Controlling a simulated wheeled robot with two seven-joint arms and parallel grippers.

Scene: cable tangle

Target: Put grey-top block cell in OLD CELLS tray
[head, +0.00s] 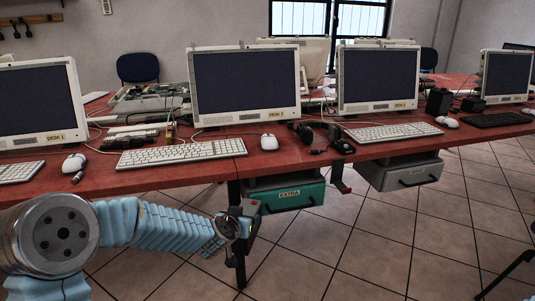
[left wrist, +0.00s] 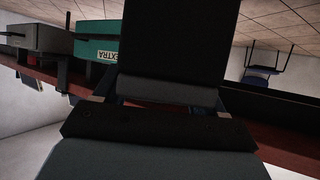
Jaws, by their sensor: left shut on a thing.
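My left gripper (head: 240,222) is low in front of the table edge, left of the green drawer in the head view. In the left wrist view, the left gripper (left wrist: 160,104) is shut on a dark block with a grey band at its near end, which looks like the grey-top block cell (left wrist: 172,45). The block fills the middle of that view and hides much behind it. In the head view I cannot make out the block clearly. I see no tray labelled OLD CELLS. My right gripper is not in view.
A red table (head: 215,170) carries monitors, keyboards (head: 182,152) and mice. A green drawer labelled EXTRA (head: 287,192) and a grey drawer (head: 400,172) hang under it. A dark table leg (head: 234,190) stands near my gripper.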

